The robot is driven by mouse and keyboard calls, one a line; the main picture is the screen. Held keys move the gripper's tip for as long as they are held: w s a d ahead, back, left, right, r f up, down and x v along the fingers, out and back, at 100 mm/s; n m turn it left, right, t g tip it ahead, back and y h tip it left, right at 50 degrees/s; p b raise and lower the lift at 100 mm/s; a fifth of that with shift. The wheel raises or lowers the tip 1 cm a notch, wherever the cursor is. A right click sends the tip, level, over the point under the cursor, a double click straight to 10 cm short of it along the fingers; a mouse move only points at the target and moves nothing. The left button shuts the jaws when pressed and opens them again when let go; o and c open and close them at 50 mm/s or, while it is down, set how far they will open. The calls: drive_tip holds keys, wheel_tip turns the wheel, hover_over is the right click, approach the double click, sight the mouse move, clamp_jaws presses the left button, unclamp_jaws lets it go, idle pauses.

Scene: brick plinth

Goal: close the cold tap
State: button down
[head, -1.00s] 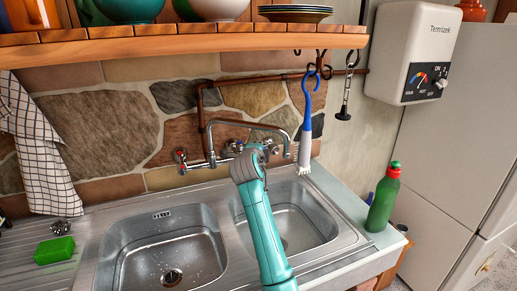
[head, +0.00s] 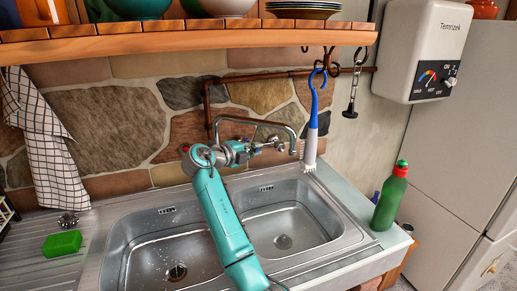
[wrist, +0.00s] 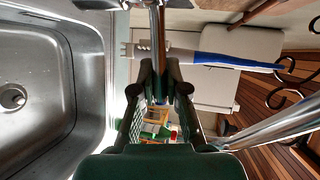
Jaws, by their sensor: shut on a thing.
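The chrome mixer (head: 291,128) stands against the stone wall behind the sink, its spout arching to the right. The cold tap (head: 277,143) is the handle at the mixer's right. My gripper (head: 260,147) points right at it from the left, and my arm crosses the divider between the basins. In the wrist view my gripper (wrist: 160,78) has its fingers closed around a narrow chrome bar (wrist: 156,25), which appears to be the cold tap's handle. The fingers hide part of it, and its exact angle is hard to tell. The red-marked hot tap (head: 184,149) is partly behind my arm.
A blue and white brush (head: 312,128) hangs from a hook close to the right of the tap. The wooden shelf (head: 190,42) runs above. A green bottle (head: 390,200) stands right of the sink (head: 345,235). A green sponge (head: 62,243) lies on the left drainer.

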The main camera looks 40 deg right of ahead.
drive_tip(key=shift+w+a+m+g, duration=0.1)
drive_tip(key=shift+a+m+g, duration=0.3)
drive_tip(key=shift+m+g, duration=0.3)
drive_tip(key=c, duration=1.2)
unclamp_jaws()
drive_tip(key=v, duration=1.2)
drive_tip(key=shift+w+a+f, duration=0.1)
